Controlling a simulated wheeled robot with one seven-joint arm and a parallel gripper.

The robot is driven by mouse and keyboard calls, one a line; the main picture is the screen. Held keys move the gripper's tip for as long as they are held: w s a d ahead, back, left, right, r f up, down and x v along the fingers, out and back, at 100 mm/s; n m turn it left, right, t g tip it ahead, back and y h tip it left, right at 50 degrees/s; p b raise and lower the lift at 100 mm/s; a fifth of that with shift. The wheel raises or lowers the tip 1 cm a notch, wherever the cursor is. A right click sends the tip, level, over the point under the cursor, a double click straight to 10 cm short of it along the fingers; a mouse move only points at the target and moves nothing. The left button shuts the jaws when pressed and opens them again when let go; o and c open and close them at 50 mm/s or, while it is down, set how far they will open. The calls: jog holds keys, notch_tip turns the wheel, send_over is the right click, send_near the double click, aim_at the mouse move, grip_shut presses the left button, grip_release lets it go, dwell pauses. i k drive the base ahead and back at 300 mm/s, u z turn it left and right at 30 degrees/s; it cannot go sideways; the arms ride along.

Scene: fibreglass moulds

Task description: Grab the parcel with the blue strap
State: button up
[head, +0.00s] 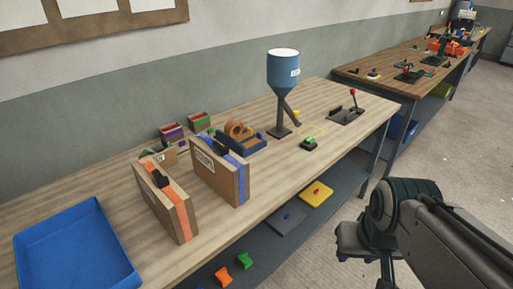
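The parcel with the blue strap (218,178) is a flat brown cardboard box standing upright on the wooden workbench (120,200). It has a white label on its broad side, a dark handle-like piece on top and a blue strap along its narrow edge. A similar parcel with an orange strap (158,205) stands to its left, with a gap between them. My gripper (365,250) hangs at the end of my arm at the lower right, off the bench's front edge and well apart from both parcels. Its fingers are not clear enough to tell open from shut.
A blue tray (75,262) lies at the bench's left end. Behind the blue-strapped parcel sits a tape dispenser (240,133). A blue hopper on a stand (283,72) and a red-knobbed lever (352,93) stand farther right. A lower shelf (262,246) holds small coloured parts.

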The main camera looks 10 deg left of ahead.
aim_at(229, 175)
jog(key=z, duration=0.05)
jog(key=i, duration=1.25)
jog(key=u, duration=0.65)
